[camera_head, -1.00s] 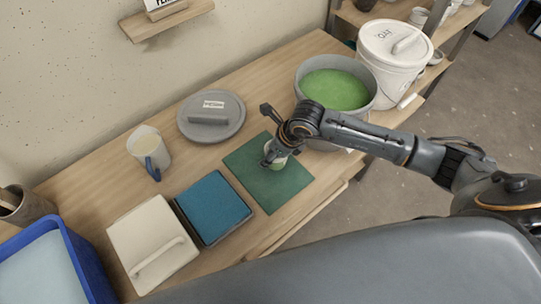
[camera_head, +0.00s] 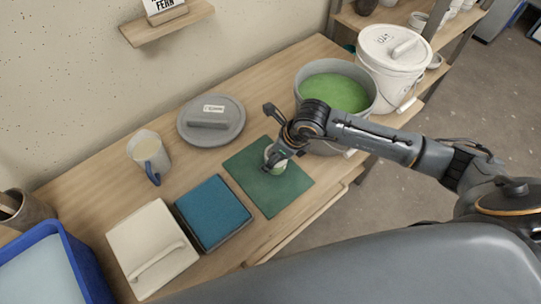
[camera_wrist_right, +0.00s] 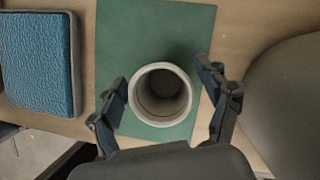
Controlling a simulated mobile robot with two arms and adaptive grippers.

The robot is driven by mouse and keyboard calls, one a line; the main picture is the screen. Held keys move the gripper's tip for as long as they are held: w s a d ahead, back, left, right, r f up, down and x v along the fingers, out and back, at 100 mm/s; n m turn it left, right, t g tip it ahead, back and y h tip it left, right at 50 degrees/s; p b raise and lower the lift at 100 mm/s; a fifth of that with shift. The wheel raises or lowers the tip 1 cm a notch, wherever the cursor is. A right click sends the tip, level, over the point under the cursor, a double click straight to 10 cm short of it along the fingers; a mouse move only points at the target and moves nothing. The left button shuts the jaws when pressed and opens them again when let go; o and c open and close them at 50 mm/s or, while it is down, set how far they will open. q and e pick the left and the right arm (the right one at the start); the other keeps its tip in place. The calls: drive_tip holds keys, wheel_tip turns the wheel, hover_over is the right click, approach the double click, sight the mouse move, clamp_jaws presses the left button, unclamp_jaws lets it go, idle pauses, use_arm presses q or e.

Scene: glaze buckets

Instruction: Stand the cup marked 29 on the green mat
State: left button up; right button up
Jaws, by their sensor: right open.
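A small pale cup (camera_head: 276,166) stands upright on the green mat (camera_head: 262,196). In the right wrist view the cup (camera_wrist_right: 161,95) shows from above, its round mouth open and its inside grey, on the green mat (camera_wrist_right: 140,30). No marking on the cup can be read. My right gripper (camera_head: 276,160) is at the cup and hides part of it. In the right wrist view the right gripper (camera_wrist_right: 164,98) is open, one finger on each side of the cup with a gap visible at the right. My left gripper is not in view.
A grey bucket of green glaze (camera_head: 338,92) stands right of the mat, with a white lidded bucket (camera_head: 395,62) behind. A blue pad (camera_head: 213,211), a white lid (camera_head: 152,248), a jug (camera_head: 149,156) and a grey lid (camera_head: 211,120) stand to the left.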

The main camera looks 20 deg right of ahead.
drive_tip(key=v, duration=1)
drive_tip(key=shift+f, duration=0.1)
